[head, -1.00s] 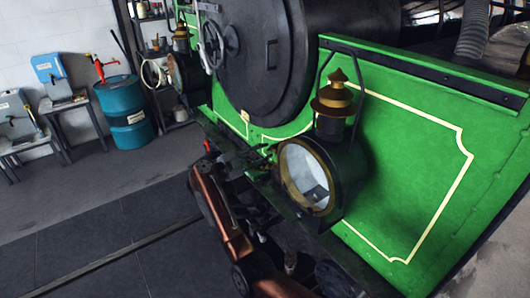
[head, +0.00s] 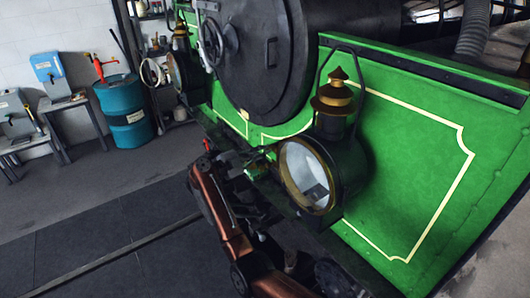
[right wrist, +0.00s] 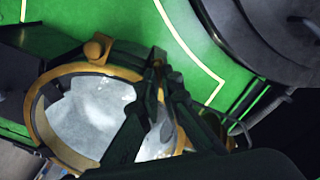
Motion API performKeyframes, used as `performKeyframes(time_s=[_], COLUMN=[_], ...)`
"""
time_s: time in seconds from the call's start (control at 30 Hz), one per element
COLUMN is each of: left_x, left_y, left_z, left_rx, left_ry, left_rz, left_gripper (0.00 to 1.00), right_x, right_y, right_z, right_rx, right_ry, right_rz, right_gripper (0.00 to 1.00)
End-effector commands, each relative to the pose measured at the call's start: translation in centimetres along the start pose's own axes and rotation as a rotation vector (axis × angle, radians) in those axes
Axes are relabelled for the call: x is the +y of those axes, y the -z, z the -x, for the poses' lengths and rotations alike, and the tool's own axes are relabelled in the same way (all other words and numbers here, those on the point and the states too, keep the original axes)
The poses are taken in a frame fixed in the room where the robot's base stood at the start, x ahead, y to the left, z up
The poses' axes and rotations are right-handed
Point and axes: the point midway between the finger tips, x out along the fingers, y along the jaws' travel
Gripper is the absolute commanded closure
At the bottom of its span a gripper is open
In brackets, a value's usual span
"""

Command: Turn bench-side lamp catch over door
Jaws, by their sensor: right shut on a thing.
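The near lamp (head: 310,176) is a dark round housing with a brass-rimmed glass door and a stepped brass and black chimney. It stands at the front of the green engine plate. My right gripper (head: 266,157) is at the left edge of its door. In the right wrist view, the dark fingers (right wrist: 166,70) are close together across the brass door rim (right wrist: 40,105), shut on a small dark part there. That looks like the catch, but the fingers mostly hide it, so its angle cannot be told. The door looks closed. My left gripper is out of view.
A second lamp (head: 178,76) stands at the far end of the engine front. The round smokebox door (head: 250,60) is behind my gripper. A blue drum (head: 126,115) and small benches are at the back left. The floor at left is clear.

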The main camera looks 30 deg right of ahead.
Motion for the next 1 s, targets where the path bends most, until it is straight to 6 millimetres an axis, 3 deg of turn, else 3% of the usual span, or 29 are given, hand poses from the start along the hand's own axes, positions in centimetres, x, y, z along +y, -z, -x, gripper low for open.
performKeyframes(time_s=[0.7, 1.0], left_x=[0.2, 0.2], left_y=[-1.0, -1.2], left_z=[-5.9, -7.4], left_rx=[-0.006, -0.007], left_ry=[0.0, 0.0], left_rz=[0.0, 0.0], left_gripper=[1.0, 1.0], right_x=[0.6, 0.5], right_y=[-0.5, -0.3], right_z=[0.1, 0.1], right_rx=[-0.001, 0.0], right_ry=[-0.004, -0.004], right_rz=[-0.524, -0.678], right_gripper=[1.0, 1.0])
